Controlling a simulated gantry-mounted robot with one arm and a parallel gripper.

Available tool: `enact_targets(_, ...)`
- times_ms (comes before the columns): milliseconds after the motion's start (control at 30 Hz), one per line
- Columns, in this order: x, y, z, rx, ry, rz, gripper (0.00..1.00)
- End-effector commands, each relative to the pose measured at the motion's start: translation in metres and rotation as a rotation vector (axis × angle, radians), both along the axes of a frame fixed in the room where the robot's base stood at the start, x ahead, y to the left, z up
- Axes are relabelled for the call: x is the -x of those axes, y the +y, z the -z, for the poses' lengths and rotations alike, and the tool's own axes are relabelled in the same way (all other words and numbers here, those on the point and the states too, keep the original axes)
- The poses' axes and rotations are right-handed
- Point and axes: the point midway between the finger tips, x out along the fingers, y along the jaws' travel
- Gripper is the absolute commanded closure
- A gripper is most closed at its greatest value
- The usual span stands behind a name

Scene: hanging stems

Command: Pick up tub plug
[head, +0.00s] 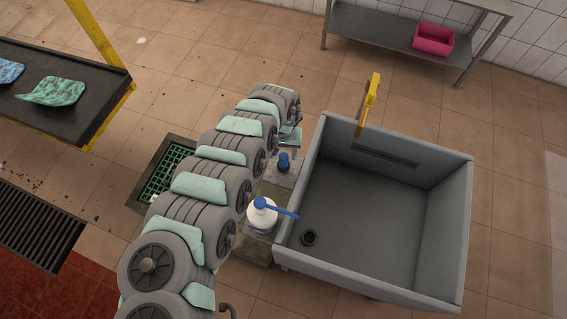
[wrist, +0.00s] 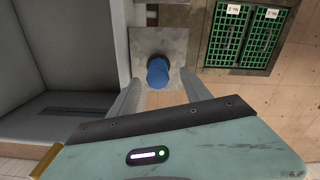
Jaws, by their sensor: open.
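The tub plug (head: 284,162) appears to be the small blue knob with a dark base, upright on a grey plate beside the tub. It also shows in the wrist view (wrist: 158,73), in line with the gap between my fingers. My gripper (wrist: 161,78) is open and empty, with one finger on each side of the plug in the picture. In the head view my gripper (head: 291,140) is partly hidden by my arm, just behind the plug. I cannot tell the exact height between them.
The grey tub (head: 465,230) stands close on the right, its wall beside the plate, with a dark round drain (head: 308,238) inside. A white pump bottle (head: 262,214) with a blue spout stands in front of the plug. A green grate (head: 168,172) lies left.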

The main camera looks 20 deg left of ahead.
Motion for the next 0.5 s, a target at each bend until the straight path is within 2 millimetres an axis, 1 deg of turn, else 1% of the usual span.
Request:
enact_targets(167, 0.0, -0.001, 0.009, 0.001, -0.001, -0.001, 0.44)
enact_targets(300, 0.002, -0.006, 0.025, 0.004, -0.003, 0.0, 0.44)
enact_targets(500, 0.003, -0.006, 0.048, 0.003, -0.001, -0.001, 0.44)
